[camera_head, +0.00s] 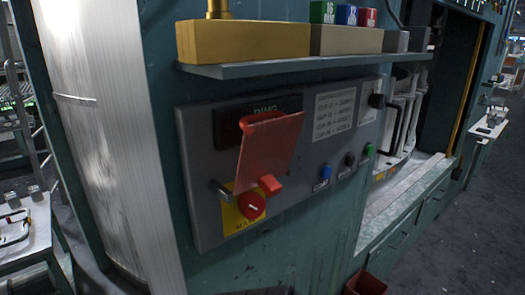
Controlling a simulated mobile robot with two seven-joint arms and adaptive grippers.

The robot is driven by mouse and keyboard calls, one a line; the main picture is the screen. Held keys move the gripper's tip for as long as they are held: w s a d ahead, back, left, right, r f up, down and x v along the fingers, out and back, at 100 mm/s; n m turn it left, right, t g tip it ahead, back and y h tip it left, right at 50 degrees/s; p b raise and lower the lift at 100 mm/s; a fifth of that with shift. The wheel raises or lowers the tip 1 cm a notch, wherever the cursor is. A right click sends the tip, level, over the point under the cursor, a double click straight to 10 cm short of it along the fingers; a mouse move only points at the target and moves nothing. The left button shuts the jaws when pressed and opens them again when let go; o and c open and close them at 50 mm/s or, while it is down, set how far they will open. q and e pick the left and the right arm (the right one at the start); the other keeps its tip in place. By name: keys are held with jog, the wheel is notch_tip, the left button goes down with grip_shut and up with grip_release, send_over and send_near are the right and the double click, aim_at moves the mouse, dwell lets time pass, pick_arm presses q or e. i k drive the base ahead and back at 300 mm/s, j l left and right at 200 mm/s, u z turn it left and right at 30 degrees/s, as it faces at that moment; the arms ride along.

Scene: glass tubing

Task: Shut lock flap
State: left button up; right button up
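A red lock flap (268,148) is on the grey control panel (205,150) at the centre of the head view. It slants across the panel below a dark display window and looks tilted out from the panel face. Below it is a red rotary switch (252,206) on a yellow plate (233,208). A small red block (270,185) sits at the flap's lower end; I cannot tell whether it is part of the flap. A short grey bar (221,190) sticks out left of the switch. Neither of my grippers is in view.
A shelf (320,66) above the panel carries a yellow block (245,41) and several coloured blocks. Blue, black and green buttons lie right of the flap. A white ledge (395,198) and a red bin (368,284) are at the right. The space before the panel looks clear.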

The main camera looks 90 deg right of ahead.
aim_at(267, 149)
jog(key=i+z, duration=0.1)
jog(key=z, duration=0.3)
jog(key=i+z, duration=0.1)
jog(key=z, duration=0.3)
jog(key=j+z, duration=0.15)
jog(key=z, duration=0.3)
jog(key=i+j+z, duration=0.15)
jog(key=z, duration=0.25)
jog(key=j+z, duration=0.1)
jog(key=z, duration=0.3)
